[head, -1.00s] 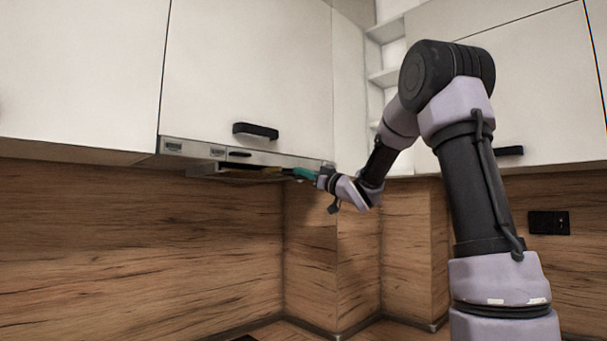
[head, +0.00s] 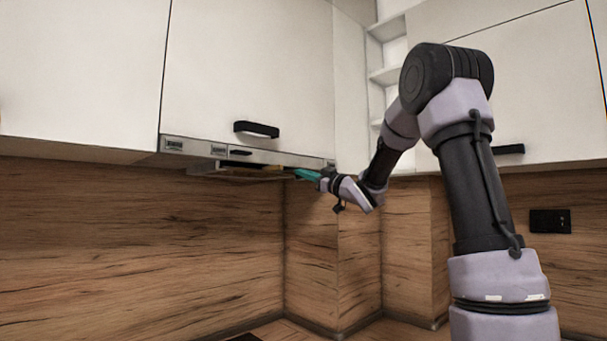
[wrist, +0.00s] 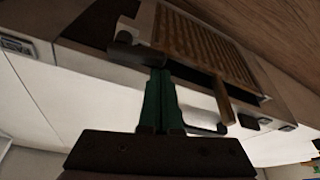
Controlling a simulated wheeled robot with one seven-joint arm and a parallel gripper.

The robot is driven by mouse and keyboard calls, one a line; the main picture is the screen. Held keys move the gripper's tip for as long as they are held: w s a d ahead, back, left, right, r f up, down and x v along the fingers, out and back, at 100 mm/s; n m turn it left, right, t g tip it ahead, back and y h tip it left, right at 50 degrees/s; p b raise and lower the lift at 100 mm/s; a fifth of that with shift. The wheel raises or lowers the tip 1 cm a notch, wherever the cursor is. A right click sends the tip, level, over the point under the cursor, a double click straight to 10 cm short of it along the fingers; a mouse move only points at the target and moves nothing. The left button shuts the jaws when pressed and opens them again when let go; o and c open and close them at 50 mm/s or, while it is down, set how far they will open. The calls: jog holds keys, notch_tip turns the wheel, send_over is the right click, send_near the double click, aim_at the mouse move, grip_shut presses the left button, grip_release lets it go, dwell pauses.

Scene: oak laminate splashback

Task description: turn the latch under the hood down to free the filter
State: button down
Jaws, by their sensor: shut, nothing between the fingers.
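The hood's slatted tan filter (wrist: 205,45) fills the upper middle of the wrist view. My gripper (wrist: 160,72) is shut, its green fingers pointing up at the hood's underside. Their tips are at or very near a dark bar-shaped piece (wrist: 132,53) beside the filter, which looks like the latch; whether they touch cannot be told. A tan tab (wrist: 223,101) projects from the filter's edge. In the head view, my gripper (head: 296,173) is at the right end of the slim hood (head: 215,151); the latch is too small to make out there.
White wall cabinets (head: 250,70) stand directly above the hood, one with a black handle (head: 256,129). The wood splashback (head: 130,240) is below and behind. The room under the hood is clear. Open shelves (head: 388,78) are at the right.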

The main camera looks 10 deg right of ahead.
jog(key=n, duration=0.1)
jog(key=f+n+g, duration=0.1)
jog(key=n, duration=0.1)
jog(key=n+y, duration=0.1)
jog(key=shift+w+d+f+n+g, duration=0.15)
jog(key=shift+d+f+n+g, duration=0.05)
jog(key=shift+f+n+g, duration=0.2)
jog(key=d+f+n+g, duration=0.1)
jog(key=n, duration=0.2)
jog(key=w+f+n+g, duration=0.1)
jog(key=n, duration=0.3)
jog(key=d+f+n+g, duration=0.1)
jog(key=n, duration=0.2)
jog(key=shift+w+d+n+g+h, duration=0.3)
jog(key=shift+w, duration=0.05)
jog(key=shift+w+f, duration=0.1)
jog(key=shift+d, duration=0.1)
